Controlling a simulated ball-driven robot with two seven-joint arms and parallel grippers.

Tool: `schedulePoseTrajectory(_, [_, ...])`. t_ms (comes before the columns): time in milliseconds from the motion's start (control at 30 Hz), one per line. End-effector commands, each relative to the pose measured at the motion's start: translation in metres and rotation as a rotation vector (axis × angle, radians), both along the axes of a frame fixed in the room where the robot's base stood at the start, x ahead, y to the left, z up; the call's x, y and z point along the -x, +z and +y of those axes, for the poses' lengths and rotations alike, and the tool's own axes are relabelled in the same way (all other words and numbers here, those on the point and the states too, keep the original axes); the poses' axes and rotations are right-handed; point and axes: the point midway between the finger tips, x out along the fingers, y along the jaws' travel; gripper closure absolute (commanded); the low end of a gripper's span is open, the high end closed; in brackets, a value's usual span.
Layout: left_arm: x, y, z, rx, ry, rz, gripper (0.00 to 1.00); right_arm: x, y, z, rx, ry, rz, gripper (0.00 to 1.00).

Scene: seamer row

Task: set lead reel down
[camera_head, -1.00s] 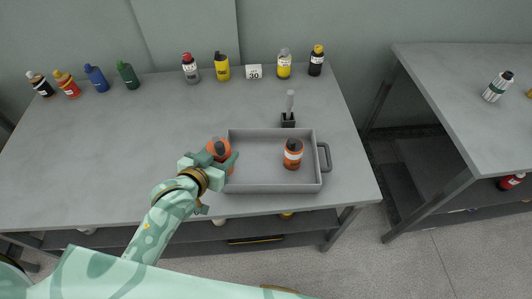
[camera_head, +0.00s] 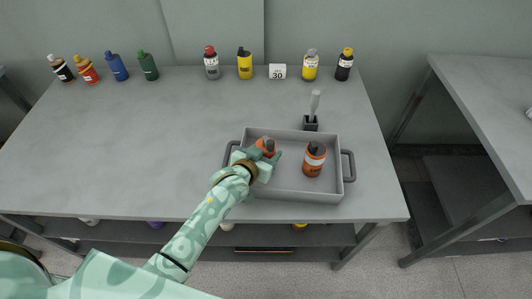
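My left gripper (camera_head: 258,162) is shut on an orange bottle with a dark grey cap (camera_head: 266,146). It holds the bottle over the left part of a grey tray (camera_head: 290,197). The gripper hides the bottle's lower part, so I cannot tell whether it touches the tray floor. A second orange bottle (camera_head: 314,160), with a white band and dark cap, stands upright in the tray's right part. No reel can be made out. My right gripper is not in view.
The tray has side handles (camera_head: 349,165). Behind it a dark holder (camera_head: 310,123) carries a grey-handled tool. Several bottles and a white "30" card (camera_head: 277,72) line the table's back. The table's left and middle are clear. Another table (camera_head: 490,100) stands right.

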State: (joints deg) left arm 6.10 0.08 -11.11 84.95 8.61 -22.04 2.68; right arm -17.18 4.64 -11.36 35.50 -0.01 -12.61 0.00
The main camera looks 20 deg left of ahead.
Motion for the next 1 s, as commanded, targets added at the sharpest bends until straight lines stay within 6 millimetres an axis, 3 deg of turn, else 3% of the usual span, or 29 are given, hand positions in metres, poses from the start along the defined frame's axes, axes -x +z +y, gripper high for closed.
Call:
schedulePoseTrajectory(233, [0.000,-0.001,0.000,0.000,0.000,-0.001,0.75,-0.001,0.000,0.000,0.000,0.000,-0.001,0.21])
schedulePoseTrajectory(267, [0.000,-0.001,0.000,0.000,0.000,0.000,0.43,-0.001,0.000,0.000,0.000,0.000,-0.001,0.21])
schedulePoseTrajectory(300, [0.000,-0.001,0.000,0.000,0.000,0.000,0.32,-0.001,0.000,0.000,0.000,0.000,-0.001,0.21])
schedulePoseTrajectory(333, [0.000,-0.001,0.000,0.000,0.000,0.000,0.26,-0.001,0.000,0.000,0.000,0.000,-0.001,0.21])
schedulePoseTrajectory(667, [0.000,0.004,0.000,0.000,0.000,-0.002,0.26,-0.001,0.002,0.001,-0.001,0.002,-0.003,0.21])
schedulePoseTrajectory(767, [0.013,0.009,0.003,0.000,0.000,0.000,0.26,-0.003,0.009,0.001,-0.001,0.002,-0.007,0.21])
schedulePoseTrajectory(1000, [0.064,0.032,0.014,-0.001,0.000,0.000,0.26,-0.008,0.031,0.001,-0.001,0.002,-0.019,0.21])
